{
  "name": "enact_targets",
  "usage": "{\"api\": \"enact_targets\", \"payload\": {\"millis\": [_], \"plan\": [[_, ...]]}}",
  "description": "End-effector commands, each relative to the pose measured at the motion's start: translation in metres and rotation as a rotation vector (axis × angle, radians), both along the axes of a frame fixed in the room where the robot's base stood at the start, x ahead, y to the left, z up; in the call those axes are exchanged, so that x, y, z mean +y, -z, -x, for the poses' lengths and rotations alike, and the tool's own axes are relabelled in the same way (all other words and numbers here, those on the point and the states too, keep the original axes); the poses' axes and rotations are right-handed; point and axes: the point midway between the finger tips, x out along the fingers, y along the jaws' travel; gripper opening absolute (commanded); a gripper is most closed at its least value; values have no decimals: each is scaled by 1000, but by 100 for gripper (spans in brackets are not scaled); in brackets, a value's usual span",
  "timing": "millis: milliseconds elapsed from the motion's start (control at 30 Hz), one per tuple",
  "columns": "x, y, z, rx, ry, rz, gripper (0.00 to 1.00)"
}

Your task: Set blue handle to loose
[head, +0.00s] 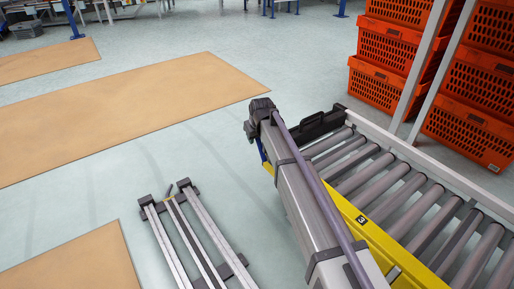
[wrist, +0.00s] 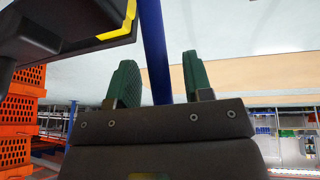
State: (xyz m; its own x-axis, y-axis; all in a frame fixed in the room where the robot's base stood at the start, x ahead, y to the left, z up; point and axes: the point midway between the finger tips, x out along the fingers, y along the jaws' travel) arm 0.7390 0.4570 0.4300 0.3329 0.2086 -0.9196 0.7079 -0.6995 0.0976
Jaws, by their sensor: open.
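My gripper (wrist: 158,62) shows in the wrist view with two green fingers, spread apart. A long blue bar (wrist: 153,40), which looks like the blue handle, runs down between the fingers, with a gap to each side. It is not gripped, and its lower end is hidden behind the gripper's dark body. I cannot tell how deep between the fingers it lies. In the head view a small blue piece (head: 261,150) shows beside my arm's far end, at the conveyor's corner. The gripper itself is hidden there.
A roller conveyor (head: 372,170) with a yellow side rail (head: 365,227) lies right of my arm. Orange totes (head: 388,50) are stacked behind it and also show in the wrist view (wrist: 14,125). A dark, yellow-edged part (wrist: 75,25) is close at upper left.

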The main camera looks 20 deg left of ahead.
Motion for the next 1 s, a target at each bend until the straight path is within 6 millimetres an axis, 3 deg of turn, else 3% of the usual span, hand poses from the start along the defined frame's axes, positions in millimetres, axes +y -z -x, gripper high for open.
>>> {"api": "enact_targets", "payload": {"millis": [33,267,767,1000], "plan": [[1,7,-2,0,0,0,46],[1,4,-2,0,0,0,46],[1,4,-2,0,0,0,0],[1,4,-2,0,0,0,0]]}}
